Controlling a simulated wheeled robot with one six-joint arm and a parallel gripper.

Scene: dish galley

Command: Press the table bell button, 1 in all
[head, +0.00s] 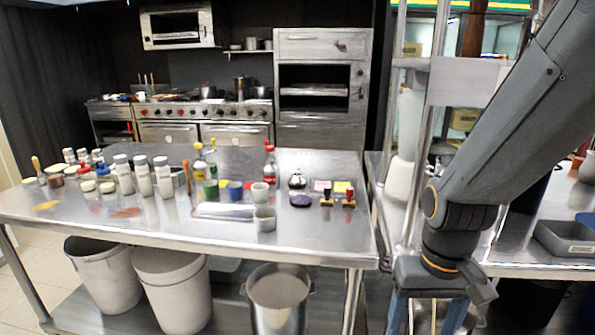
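The table bell (297,181) looks like a small silver dome with a dark knob on top. It stands upright on the steel table, right of the red-capped bottle. My gripper (428,318) hangs at the lower right, beyond the table's right end and well away from the bell. Its two blue fingers point down and are spread apart, with nothing seen held between them. The fingertips are cut off by the bottom edge of the picture.
The steel table (330,235) is bare in front. A metal post (421,130) stands behind my arm.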

